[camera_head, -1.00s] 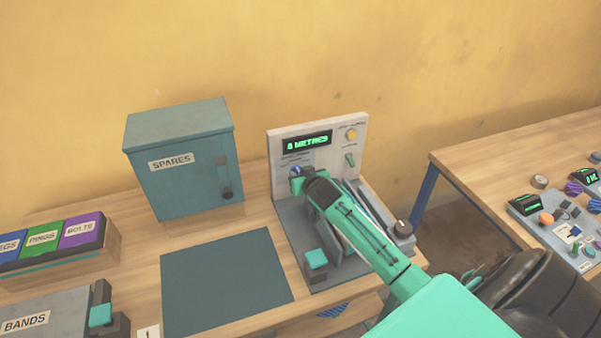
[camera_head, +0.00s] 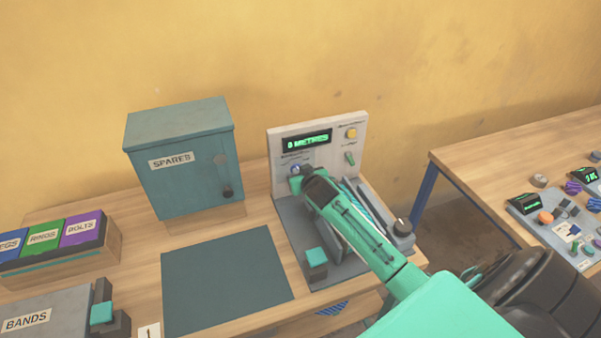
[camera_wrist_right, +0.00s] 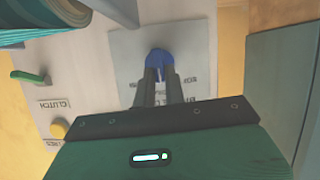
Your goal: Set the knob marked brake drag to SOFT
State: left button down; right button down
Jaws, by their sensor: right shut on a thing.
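A blue knob (camera_wrist_right: 159,62) sits on a light label plate (camera_wrist_right: 128,45) on the machine's upright panel. My right gripper (camera_wrist_right: 160,78) is shut on this knob, with its two dark fingers on either side. The lettering around the knob is partly hidden by the fingers and too blurred to read, so the setting cannot be told. In the head view my right gripper (camera_head: 296,180) reaches the lower left of the panel (camera_head: 357,128), and the knob (camera_head: 295,168) shows just above it. My left gripper is not in view.
The panel also has a display reading 0 METRES (camera_head: 307,141), a yellow button (camera_head: 351,133) and a green toggle (camera_head: 349,158). A SPARES cabinet (camera_head: 180,185) stands to the left. A dark mat (camera_head: 225,282) lies clear in front of it. A second bench (camera_head: 480,165) is at right.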

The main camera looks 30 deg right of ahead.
jog(key=shift+w+a+f+n+h+b, duration=0.1)
jog(key=shift+a+n+h+b, duration=0.2)
jog(key=shift+n+h, duration=0.6)
jog(key=shift+a+f+n+h+b, duration=0.15)
jog(key=shift+n+h+b, duration=0.3)
jog(key=shift+n, duration=0.8)
jog(key=shift+w+a+f+n+h+b, duration=0.1)
jog(key=shift+a+n+h+b, duration=0.2)
jog(key=shift+n+h, duration=0.6)
jog(key=shift+n, duration=0.25)
jog(key=c, duration=1.5)
grip_release()
jog(key=shift+o, duration=0.2)
jog(key=shift+s, duration=0.1)
jog(key=b+v, duration=0.2)
jog(key=v, duration=1.1)
jog(key=shift+s+r+b, duration=0.25)
jog(key=shift+r+b, duration=0.05)
jog(key=shift+b, duration=0.1)
